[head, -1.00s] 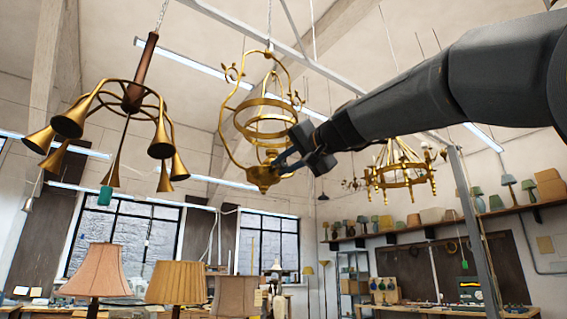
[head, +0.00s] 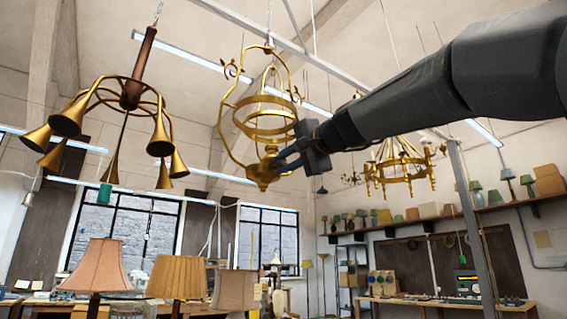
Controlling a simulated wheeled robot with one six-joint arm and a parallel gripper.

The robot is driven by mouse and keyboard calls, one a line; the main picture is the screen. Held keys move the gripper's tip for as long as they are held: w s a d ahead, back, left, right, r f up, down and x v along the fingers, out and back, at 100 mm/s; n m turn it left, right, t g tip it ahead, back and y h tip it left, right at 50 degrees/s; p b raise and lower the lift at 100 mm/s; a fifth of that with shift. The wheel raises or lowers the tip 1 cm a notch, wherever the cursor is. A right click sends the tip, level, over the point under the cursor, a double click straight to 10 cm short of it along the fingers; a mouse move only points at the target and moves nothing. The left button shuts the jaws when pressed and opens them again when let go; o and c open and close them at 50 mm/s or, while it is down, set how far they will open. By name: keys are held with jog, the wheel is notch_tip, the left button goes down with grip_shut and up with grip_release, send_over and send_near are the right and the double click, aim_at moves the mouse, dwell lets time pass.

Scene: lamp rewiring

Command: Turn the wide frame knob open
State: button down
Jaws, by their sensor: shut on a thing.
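The wide frame (head: 225,121) is a tall brass hanging lamp frame with curled ornaments at the top and round rings inside. It hangs near the middle of the head view. Its bottom is a rounded brass cup (head: 259,177) with a small fitting above it. My gripper (head: 279,163) reaches in from the right and is shut at this bottom fitting, on what seems to be the knob. The fingers and the brass around them hide the knob, so its turn cannot be told.
A brass horn chandelier (head: 131,95) hangs at the left. Another brass chandelier (head: 400,170) hangs behind my arm. Shaded lamps (head: 178,277) stand below, and a shelf of shades (head: 440,217) runs along the right wall.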

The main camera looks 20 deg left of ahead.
jog(key=c, duration=1.6)
grip_release()
jog(key=shift+b+v, duration=1.65)
jog(key=shift+v, duration=2.3)
